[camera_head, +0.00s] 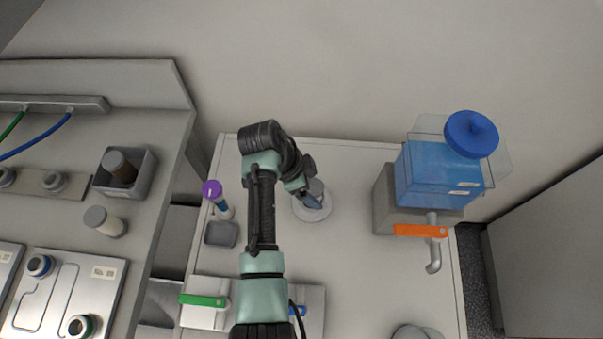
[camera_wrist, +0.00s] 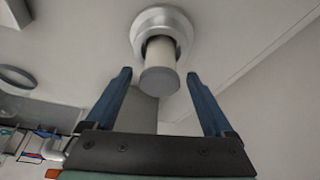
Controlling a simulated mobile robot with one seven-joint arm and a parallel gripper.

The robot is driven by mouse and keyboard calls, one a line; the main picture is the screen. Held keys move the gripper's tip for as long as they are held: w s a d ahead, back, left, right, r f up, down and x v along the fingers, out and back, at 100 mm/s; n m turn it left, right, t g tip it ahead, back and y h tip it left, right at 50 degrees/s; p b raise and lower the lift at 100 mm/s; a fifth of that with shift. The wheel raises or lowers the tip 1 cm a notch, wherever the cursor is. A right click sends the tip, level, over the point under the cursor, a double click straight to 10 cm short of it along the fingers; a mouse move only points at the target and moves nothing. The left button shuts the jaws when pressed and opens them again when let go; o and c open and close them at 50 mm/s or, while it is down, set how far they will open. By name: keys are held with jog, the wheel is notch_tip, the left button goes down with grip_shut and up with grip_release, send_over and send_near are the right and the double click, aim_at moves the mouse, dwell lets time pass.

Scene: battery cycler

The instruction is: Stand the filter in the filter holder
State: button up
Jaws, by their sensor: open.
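The filter (camera_wrist: 160,68), a pale cylinder with a grey end, sits in the round metallic filter holder (camera_wrist: 147,20) in the wrist view. The holder's ring surrounds its far end. Whether it is fully seated or slightly tilted I cannot tell. In the head view, the filter's grey top (camera_head: 317,186) shows above the holder's pale round base (camera_head: 322,214), partly behind my gripper (camera_head: 306,194). My gripper also shows in the wrist view (camera_wrist: 159,76), open, with its blue fingers on either side of the filter's end and gaps between.
A similar capped cylinder (camera_head: 104,221) stands on the left bench beside a grey bin (camera_head: 140,187) holding a dark cylinder. A purple-capped bottle (camera_head: 214,193) and small tray (camera_head: 221,234) are left of my arm. A blue tank (camera_head: 432,175) with an orange handle (camera_head: 420,230) stands right.

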jog(key=b+v, duration=0.1)
jog(key=v, duration=1)
jog(key=w+d+r+n+t+y, duration=0.2)
jog(key=w+r+n+t, duration=0.2)
jog(key=w+r+t, duration=0.65)
notch_tip(320, 180, up, 22)
jog(key=d+n+t+y, duration=0.1)
jog(key=n+t, duration=0.3)
jog(key=t, duration=0.1)
jog(key=s+r+n+t, duration=0.3)
jog(key=s+r+t, duration=0.2)
jog(key=s+r, duration=0.3)
jog(key=s+d+r+n+t+y, duration=0.1)
jog(key=s+r+n+t, duration=0.3)
jog(key=r, duration=1.3)
jog(key=s+t, duration=0.1)
jog(key=s, duration=0.3)
jog(key=shift+s+d+t, duration=0.2)
jog(key=shift+s+t, duration=0.15)
jog(key=shift+c, duration=0.2)
